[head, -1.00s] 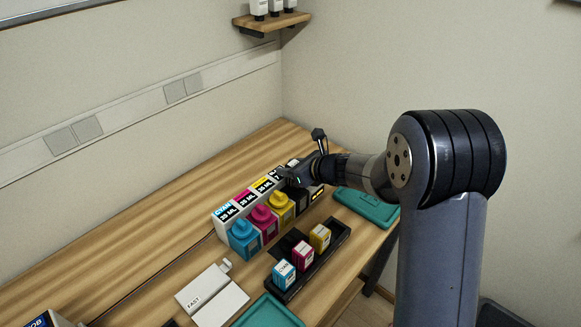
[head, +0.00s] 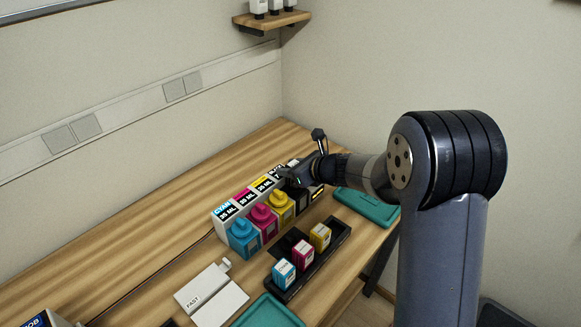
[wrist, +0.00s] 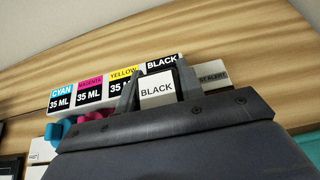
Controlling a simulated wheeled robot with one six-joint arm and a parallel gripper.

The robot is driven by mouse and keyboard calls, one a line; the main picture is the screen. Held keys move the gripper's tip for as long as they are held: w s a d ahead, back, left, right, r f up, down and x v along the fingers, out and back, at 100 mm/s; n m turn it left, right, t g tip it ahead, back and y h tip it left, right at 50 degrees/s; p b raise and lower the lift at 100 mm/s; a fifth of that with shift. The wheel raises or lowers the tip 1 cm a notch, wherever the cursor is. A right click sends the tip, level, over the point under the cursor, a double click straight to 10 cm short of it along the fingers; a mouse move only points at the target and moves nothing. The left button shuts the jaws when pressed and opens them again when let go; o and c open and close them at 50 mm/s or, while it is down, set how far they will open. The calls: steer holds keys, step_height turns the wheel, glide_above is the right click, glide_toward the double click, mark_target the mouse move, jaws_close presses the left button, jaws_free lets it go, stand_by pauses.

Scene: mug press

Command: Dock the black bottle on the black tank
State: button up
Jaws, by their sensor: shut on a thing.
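My gripper (head: 288,178) is over the black end of the ink tank row in the head view. In the wrist view my gripper (wrist: 158,86) is shut on the black bottle, whose white label (wrist: 157,91) reads BLACK between the fingers. The black tank (head: 301,196) is a dark block at the right end of the row, partly covered by my gripper. Its BLACK 35 ML sign (wrist: 164,63) stands just behind the bottle. The bottle's lower end is hidden, so I cannot tell whether it touches the tank.
A black tray (head: 333,246) with small cartridges lies in front. A teal tray (head: 367,207) is at right.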

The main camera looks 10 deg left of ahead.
steer(key=shift+f+b, duration=0.3)
steer(key=shift+f, duration=0.1)
steer(key=o, duration=0.8)
steer(key=p+v, duration=0.2)
steer(key=v, duration=0.9)
steer(key=shift+p, duration=0.3)
steer(key=b+x, duration=0.2)
steer(key=x, duration=0.6)
steer(key=shift+w+a+f, duration=0.1)
steer(key=shift+w+a, duration=0.05)
steer(key=shift+a, duration=0.15)
steer(key=shift+w+a, duration=0.1)
steer(key=shift+a, duration=0.05)
